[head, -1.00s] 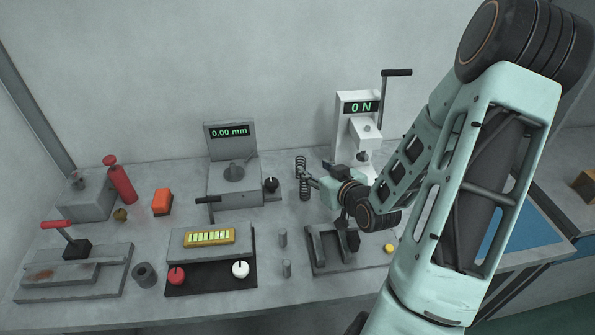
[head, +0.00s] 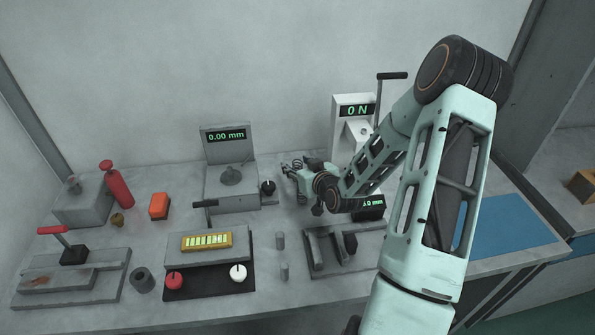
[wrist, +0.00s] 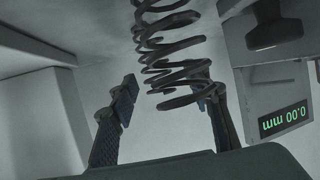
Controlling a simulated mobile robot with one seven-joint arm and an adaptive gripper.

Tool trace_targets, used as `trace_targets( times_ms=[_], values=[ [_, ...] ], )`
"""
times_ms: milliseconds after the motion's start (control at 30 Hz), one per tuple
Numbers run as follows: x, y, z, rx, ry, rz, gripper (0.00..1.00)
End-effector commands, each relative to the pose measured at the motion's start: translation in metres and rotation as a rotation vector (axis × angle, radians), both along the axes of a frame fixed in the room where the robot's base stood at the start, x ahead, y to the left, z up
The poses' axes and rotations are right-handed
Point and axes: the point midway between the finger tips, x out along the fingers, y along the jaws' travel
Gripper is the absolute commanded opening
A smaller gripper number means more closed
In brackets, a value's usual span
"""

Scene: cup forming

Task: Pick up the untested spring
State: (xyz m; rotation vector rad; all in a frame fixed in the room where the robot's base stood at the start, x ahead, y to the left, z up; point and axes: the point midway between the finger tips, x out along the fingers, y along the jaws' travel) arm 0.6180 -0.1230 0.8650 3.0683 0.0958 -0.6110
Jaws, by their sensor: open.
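A dark coil spring (wrist: 165,50) fills the upper middle of the wrist view. It shows small and partly covered by my gripper in the head view (head: 298,165), on the bench between the 0.00 mm gauge and the 0 N tester. My gripper (wrist: 165,82) is open, with one finger on each side of the spring in the wrist view. The spring's coils overlap the right finger in that view; I cannot tell if they touch. In the head view my gripper (head: 292,172) is low at the spring.
The 0 N tester (head: 353,115) is behind to the right. A blue mat (head: 505,235) is at right.

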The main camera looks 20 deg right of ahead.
Motion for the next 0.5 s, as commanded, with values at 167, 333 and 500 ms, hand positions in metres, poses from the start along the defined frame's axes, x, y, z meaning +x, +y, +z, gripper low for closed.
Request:
trace_targets(
  times_ms=[167, 333, 500],
  values=[
    [0.0008, 0.0, -0.0001, -0.001, 0.0, 0.0, 0.44],
    [0.0006, -0.0001, 0.0, 0.0, 0.0, 0.0, 0.3],
    [0.0005, -0.0001, -0.0001, 0.0, 0.0, 0.0, 0.11]
  ],
)
